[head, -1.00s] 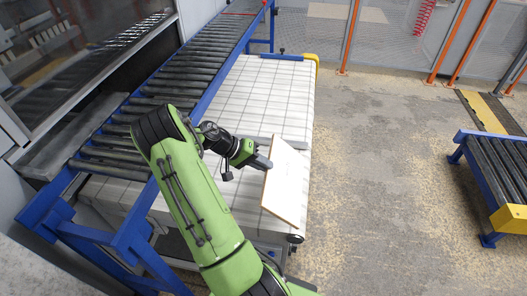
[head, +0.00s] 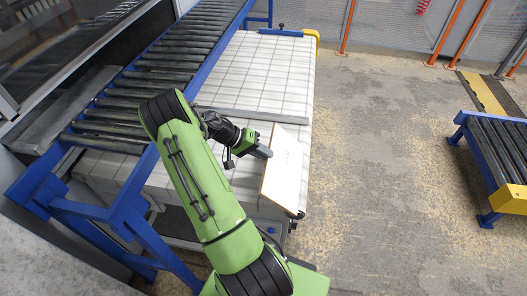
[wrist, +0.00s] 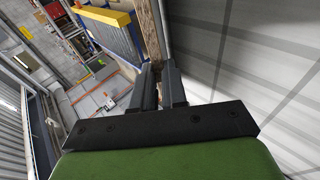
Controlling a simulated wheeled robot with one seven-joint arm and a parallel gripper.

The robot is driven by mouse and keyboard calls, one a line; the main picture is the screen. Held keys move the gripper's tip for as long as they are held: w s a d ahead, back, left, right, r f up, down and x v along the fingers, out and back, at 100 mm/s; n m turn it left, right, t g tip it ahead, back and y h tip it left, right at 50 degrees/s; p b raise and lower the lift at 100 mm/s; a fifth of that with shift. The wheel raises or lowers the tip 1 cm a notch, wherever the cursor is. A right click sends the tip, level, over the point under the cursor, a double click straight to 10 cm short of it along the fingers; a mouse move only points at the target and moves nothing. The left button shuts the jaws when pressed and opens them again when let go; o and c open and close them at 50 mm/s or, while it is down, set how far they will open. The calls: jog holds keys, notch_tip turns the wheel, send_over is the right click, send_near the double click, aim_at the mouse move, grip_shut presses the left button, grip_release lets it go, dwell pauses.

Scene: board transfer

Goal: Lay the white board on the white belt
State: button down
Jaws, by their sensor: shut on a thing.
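The white board (head: 284,171) is a thin panel with a pale wooden edge. In the head view it is tilted, over the near right part of the white belt (head: 262,75). My gripper (head: 267,152) is shut on the board's left edge. In the wrist view the fingers of my gripper (wrist: 158,88) close around the board's wooden edge (wrist: 150,35). The belt's gridded surface also fills the right side of the wrist view (wrist: 270,75). I cannot tell whether the board touches the belt.
A roller conveyor (head: 185,55) with a blue frame runs along the belt's left side. A grey bar (head: 250,115) crosses the belt. Another roller conveyor (head: 499,155) stands at the right. The concrete floor (head: 380,150) between is clear. A mesh fence (head: 395,25) stands at the back.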

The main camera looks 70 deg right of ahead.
jog(key=shift+f+b, duration=0.2)
jog(key=shift+b, duration=0.15)
dwell(0.3)
jog(key=c, duration=1.1)
grip_release()
jog(key=shift+o, duration=0.3)
jog(key=shift+w+a+r+t+y, duration=0.25)
jog(key=shift+w+r+t, duration=0.05)
jog(key=shift+w+t, duration=0.25)
jog(key=shift+w+a+r+t+y, duration=0.3)
jog(key=shift+w+t, duration=0.2)
jog(key=shift+w+a+r+t+y, duration=0.25)
jog(key=shift+w+r+t, duration=0.05)
jog(key=shift+w+t, duration=0.25)
jog(key=o, duration=0.6)
jog(key=shift+s, duration=0.1)
jog(key=shift+c, duration=0.2)
